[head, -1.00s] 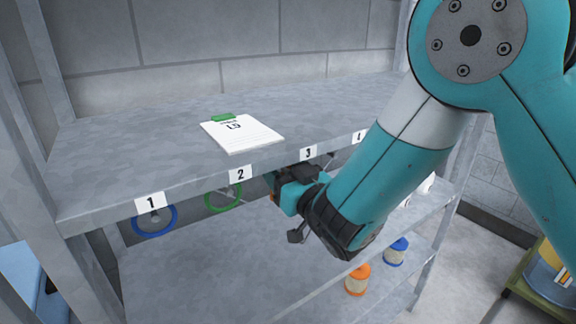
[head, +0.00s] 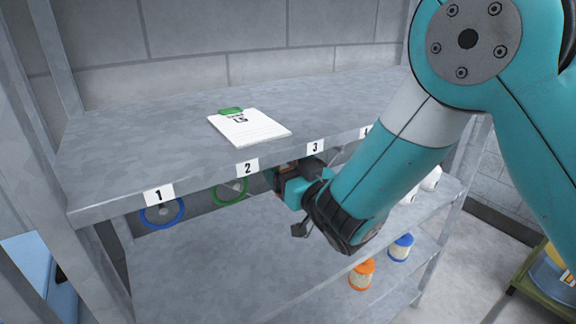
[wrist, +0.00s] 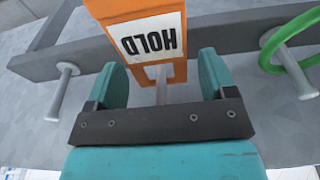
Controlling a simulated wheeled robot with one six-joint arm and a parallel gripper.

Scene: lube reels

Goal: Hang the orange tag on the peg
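The orange tag (wrist: 142,14), with a white HOLD label upside down in the wrist view, is in front of my gripper. A pale peg (wrist: 161,92) shows at the opening in the tag's lower end and seems to pass through it. My gripper (wrist: 162,66) has its two teal fingers apart, one on each side of that end. A gap shows at the right finger; I cannot tell whether the left finger touches the tag.
A green ring (head: 232,191) hangs under label 2 and a blue ring (head: 163,213) under label 1. A bare peg (wrist: 62,92) is at left in the wrist view. A clipboard (head: 248,128) lies on the top shelf (head: 130,150). Orange and blue-topped containers (head: 361,275) stand below.

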